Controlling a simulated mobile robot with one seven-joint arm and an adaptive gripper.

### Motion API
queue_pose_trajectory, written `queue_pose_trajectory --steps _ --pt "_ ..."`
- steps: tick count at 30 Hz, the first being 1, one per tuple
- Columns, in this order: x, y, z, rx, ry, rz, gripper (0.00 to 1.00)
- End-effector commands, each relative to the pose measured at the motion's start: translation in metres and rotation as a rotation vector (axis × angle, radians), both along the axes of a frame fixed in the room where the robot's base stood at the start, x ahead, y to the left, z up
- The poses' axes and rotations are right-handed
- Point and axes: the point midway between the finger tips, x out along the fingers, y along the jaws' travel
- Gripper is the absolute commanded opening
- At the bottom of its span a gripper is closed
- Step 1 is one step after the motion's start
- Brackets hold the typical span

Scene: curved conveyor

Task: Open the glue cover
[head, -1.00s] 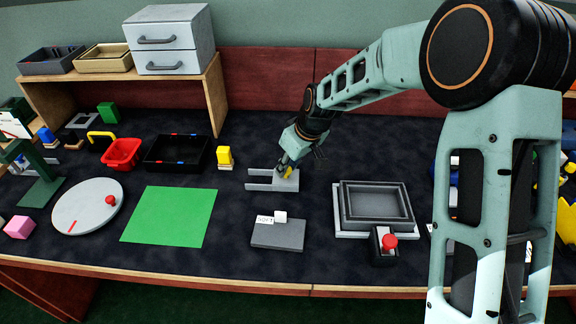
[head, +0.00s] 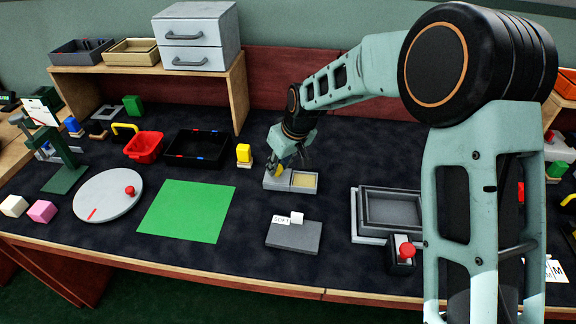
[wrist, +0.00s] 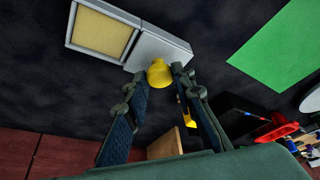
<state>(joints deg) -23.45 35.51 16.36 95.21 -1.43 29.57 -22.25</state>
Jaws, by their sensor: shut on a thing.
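The glue box (head: 304,189) is a low grey tray on the dark table mat; it also shows in the wrist view (wrist: 72,25). Its right part lies open and shows a pale yellow glue pad (head: 304,180). The grey glue cover (head: 274,184) sits at the left end of the box, off the pad; it also shows in the wrist view (wrist: 168,50). A yellow knob (wrist: 159,73) stands on the cover. My gripper (head: 277,168) is shut on this knob, with one finger on each side. The fingers partly hide the knob in the head view.
A yellow block (head: 243,153) and a black tray (head: 180,163) stand left of the glue box. A green mat (head: 187,210) lies front left, a grey SOFT plate (head: 293,237) in front. Grey stacked trays (head: 375,232) and a red button (head: 406,250) are to the right.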

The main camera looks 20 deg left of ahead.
Motion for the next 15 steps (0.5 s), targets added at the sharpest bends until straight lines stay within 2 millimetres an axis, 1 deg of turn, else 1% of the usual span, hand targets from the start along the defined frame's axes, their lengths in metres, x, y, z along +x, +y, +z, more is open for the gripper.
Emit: queue_pose_trajectory --steps 6,7,11,15 --pt "-0.0001 0.0000 0.0001 0.001 -0.001 0.000 0.00" --pt "0.0000 0.0000 0.0001 0.000 0.000 0.000 0.27" --pt "0.0000 -0.0002 0.0001 0.000 0.000 0.000 0.41" --pt "0.0000 -0.0003 0.0001 0.000 0.000 0.000 0.41"
